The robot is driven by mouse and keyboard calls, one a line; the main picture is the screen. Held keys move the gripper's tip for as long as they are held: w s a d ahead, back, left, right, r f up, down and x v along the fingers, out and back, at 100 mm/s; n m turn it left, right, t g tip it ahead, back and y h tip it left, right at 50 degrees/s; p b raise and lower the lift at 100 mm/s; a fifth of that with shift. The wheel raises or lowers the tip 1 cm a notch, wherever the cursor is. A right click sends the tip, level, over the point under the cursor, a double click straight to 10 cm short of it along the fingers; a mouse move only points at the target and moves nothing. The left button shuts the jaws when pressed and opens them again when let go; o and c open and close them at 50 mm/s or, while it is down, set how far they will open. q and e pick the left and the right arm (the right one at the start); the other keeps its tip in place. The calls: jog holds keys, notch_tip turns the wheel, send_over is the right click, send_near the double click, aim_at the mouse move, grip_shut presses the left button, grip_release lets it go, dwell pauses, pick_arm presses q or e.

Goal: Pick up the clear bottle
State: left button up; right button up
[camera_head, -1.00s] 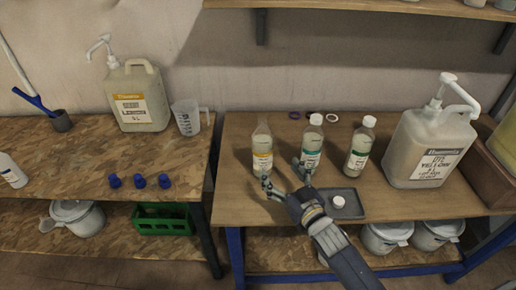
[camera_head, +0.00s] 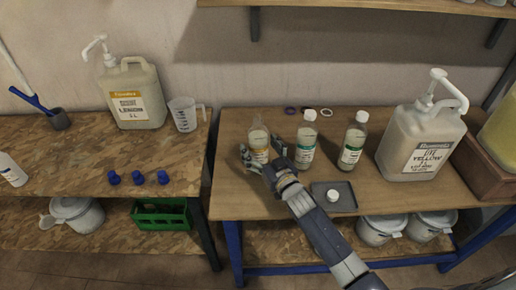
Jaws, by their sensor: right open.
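Several clear bottles with pale contents stand on the right-hand table. The left one (camera_head: 258,137) has an orange label and shows no cap. The middle one (camera_head: 305,146) has a green label and a white cap. The right one (camera_head: 353,146) has a dark green label and a white cap. My right gripper (camera_head: 261,154) is open at the orange-label bottle, with one finger on each side of it. It hides the bottle's lower part, and I cannot tell whether the fingers touch it. My left gripper is out of view.
A small dark tray (camera_head: 348,203) with a white cap (camera_head: 333,196) lies in front of the bottles. A large pump jug (camera_head: 418,143) stands to the right. Coloured rings lie behind the bottles. A gap separates the left table (camera_head: 80,155) from the right one.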

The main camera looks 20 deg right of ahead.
jog(key=c, duration=1.5)
jog(key=shift+r, duration=0.15)
jog(key=shift+c, duration=0.3)
